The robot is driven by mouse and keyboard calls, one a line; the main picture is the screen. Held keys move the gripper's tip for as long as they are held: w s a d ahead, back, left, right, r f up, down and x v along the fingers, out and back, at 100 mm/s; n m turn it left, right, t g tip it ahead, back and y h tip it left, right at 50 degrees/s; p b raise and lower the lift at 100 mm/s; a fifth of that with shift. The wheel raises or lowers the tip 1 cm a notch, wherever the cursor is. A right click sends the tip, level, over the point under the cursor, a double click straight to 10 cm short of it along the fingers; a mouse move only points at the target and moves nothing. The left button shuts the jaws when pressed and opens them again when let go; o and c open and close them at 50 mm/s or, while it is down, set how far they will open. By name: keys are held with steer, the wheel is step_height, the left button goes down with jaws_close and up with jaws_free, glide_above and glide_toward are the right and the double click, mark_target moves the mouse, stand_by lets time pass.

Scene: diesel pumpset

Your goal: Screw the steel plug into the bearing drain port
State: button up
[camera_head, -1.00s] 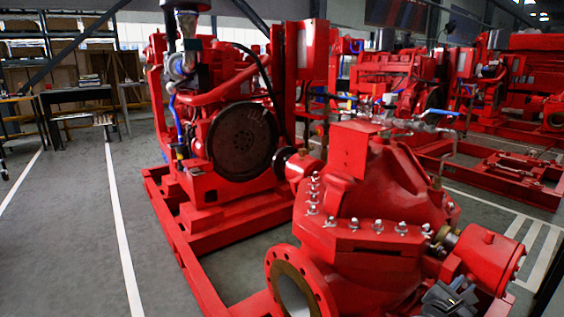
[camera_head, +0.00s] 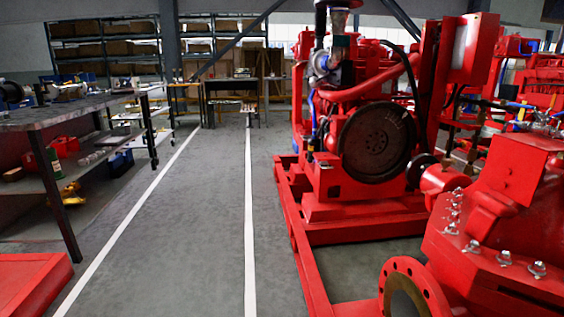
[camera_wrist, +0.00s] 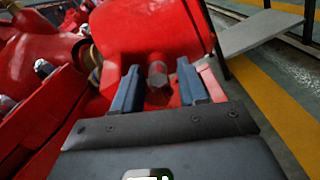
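In the wrist view, my gripper (camera_wrist: 158,90) has its two blue-grey fingers apart. A brownish steel hex-headed plug (camera_wrist: 157,75) shows between the fingertips, with gaps on both sides. It is against the red cylindrical bearing housing (camera_wrist: 150,28); how deep its thread sits, I cannot tell. No separate open drain port is visible. In the head view, the red pump casing (camera_head: 500,245) is at the lower right, cut by the frame edge.
A workbench (camera_head: 70,112) with tools stands at the left of the head view. The red diesel engine on its skid (camera_head: 310,265) stands right of centre. Grey floor with white lines is clear between them. A grey platform (camera_wrist: 258,32) is at the upper right of the wrist view.

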steer(key=shift+w+a, duration=0.15)
steer(key=shift+w, duration=0.05)
steer(key=s+a+r+n+t+y, duration=0.25)
steer(key=a+n+t, duration=0.25)
steer(key=a+n, duration=0.55)
steer(key=s+a+r+n+t+y+p, duration=0.15)
steer(key=s+a+n+t, duration=0.35)
steer(key=a+n, duration=0.5)
steer(key=s+a+r+n+t+y, duration=0.25)
steer(key=a+n+t, duration=0.35)
steer(key=a+n, duration=0.45)
steer(key=s+a+r+n+g+y, duration=0.15)
steer(key=s+a+n+y, duration=0.45)
steer(key=n, duration=0.7)
steer(key=s+a+r+n+g+y, duration=0.15)
steer(key=s+a+n+y, duration=0.4)
steer(key=n, duration=0.75)
steer(key=shift+t, duration=0.3)
steer(key=r+p, duration=1.3)
steer(key=r, duration=0.1)
steer(key=s+r+p, duration=0.1)
steer(key=r+p, duration=0.6)
steer(key=shift+s+a+r+p, duration=0.1)
steer(key=shift+a+p, duration=0.15)
steer(key=shift+p, duration=0.05)
